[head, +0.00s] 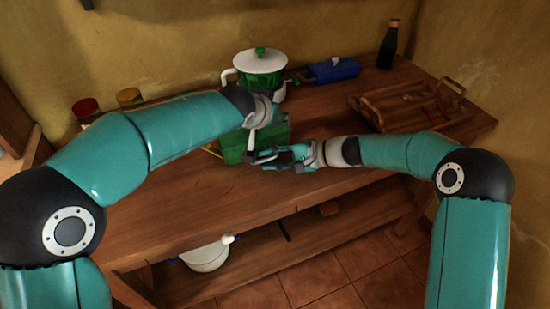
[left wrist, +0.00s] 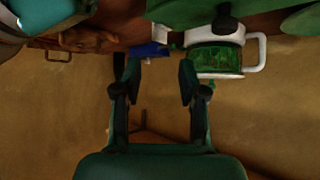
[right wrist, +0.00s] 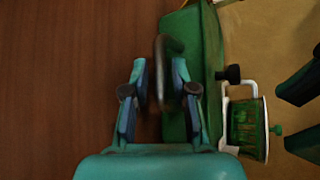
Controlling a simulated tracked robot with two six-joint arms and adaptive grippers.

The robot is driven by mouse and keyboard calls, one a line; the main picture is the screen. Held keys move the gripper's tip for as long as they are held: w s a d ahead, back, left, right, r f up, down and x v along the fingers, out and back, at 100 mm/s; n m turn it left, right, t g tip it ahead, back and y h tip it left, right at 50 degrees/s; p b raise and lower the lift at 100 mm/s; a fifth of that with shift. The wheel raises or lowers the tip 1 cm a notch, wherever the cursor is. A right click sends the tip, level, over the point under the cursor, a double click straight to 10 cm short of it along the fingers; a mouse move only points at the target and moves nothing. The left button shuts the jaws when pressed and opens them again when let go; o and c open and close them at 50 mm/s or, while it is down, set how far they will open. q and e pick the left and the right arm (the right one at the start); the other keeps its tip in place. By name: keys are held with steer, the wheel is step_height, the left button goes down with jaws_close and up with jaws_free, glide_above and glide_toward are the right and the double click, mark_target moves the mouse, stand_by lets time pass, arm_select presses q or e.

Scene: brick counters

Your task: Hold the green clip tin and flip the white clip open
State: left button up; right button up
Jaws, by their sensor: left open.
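The green clip tin (head: 233,147) stands on the wooden counter, partly hidden behind my left wrist. It also shows in the right wrist view (right wrist: 208,45). A pale strip on its front, seemingly the white clip (head: 251,140), is near my right gripper (head: 268,156). In the right wrist view my right gripper (right wrist: 159,75) has its fingers apart, with a thin, shaded curved part between them. I cannot tell whether they touch it. My left gripper (left wrist: 160,68) is open and empty, by the tin; its fingers are hard to see in the head view.
A green pot with a white lid (head: 260,61) stands behind the tin. A blue box (head: 334,70), a dark bottle (head: 388,45) and a wooden tray (head: 405,108) are to the right. The front counter is clear.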

jaws_close()
arm_select(q)
steer(key=shift+f, duration=0.1)
steer(key=c, duration=0.4)
steer(key=shift+s+a+f+n+y, duration=0.2)
steer(key=shift+a+n+y, duration=0.1)
steer(key=shift+n, duration=0.1)
steer(key=shift+c, duration=1.2)
steer(key=shift+s+a+n+g, duration=0.1)
steer(key=shift+a+n+g, duration=0.25)
steer(key=shift+n, duration=0.25)
jaws_close()
steer(key=a+r+n, duration=0.1)
steer(key=n, duration=0.1)
steer(key=a+r+n+g, duration=0.1)
steer(key=n, duration=0.1)
steer(key=a+r+n+g, duration=0.1)
steer(key=n, duration=0.1)
steer(key=shift+w+a, duration=0.2)
steer(key=shift+a, duration=0.1)
